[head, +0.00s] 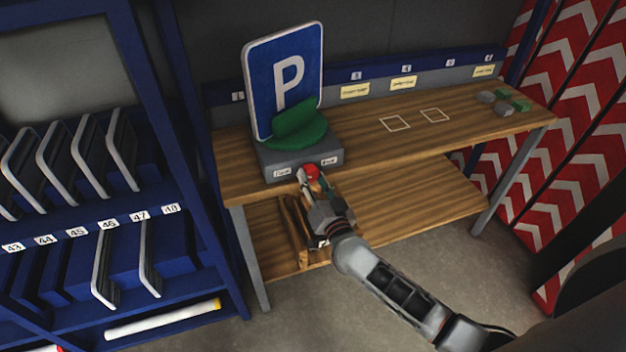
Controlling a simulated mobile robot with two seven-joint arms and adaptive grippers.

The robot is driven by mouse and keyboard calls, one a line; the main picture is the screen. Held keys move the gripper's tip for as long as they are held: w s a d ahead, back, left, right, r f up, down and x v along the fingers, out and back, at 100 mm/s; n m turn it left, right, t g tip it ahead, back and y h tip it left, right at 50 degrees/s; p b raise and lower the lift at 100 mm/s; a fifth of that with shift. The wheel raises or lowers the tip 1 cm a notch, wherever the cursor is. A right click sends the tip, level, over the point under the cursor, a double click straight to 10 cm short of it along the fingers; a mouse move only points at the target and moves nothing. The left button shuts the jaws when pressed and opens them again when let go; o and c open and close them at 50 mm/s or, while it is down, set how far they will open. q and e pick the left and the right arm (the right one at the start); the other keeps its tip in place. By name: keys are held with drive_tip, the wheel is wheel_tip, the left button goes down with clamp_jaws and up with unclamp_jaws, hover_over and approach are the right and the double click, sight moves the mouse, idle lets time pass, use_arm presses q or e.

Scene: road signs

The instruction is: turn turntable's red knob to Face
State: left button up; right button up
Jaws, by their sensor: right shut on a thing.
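The turntable is a grey box (292,158) at the left end of the wooden workbench, with a green rotating top (298,130). A blue parking sign (284,75) with a white P stands upright at the green top. The red knob (312,169) is on the front of the box, between two small white labels whose text is too small to read. My right gripper (312,178) is shut on the red knob, its fingers on either side of it. My left gripper is not in view.
A blue rack (90,215) with numbered slots stands to the left. Red-and-white chevron panels (575,120) stand at the right.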

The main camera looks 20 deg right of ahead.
drive_tip(key=n, duration=0.5)
drive_tip(key=shift+c, duration=0.2)
drive_tip(key=shift+n, duration=0.3)
drive_tip(key=o, duration=1.1)
drive_tip(key=shift+s+d, duration=0.2)
drive_tip(key=shift+s, duration=5.8)
drive_tip(key=s+a+f+n+g+y, duration=0.3)
drive_tip(key=s+a+f+n+y, duration=0.1)
drive_tip(key=s+f, duration=0.6)
drive_tip(key=s+d+f+g+h, duration=0.1)
drive_tip(key=s+d+f, duration=0.1)
drive_tip(key=s+f, duration=0.1)
drive_tip(key=s+d+f+g, duration=0.2)
drive_tip(key=s+f, duration=0.1)
drive_tip(key=s+d+f+g+h, duration=0.1)
drive_tip(key=s+d+f, duration=0.1)
drive_tip(key=s+f, duration=0.1)
drive_tip(key=shift+s+d+f+g+h, duration=0.1)
drive_tip(key=shift+s+f+g+h, duration=0.1)
drive_tip(key=shift+g+h, duration=0.1)
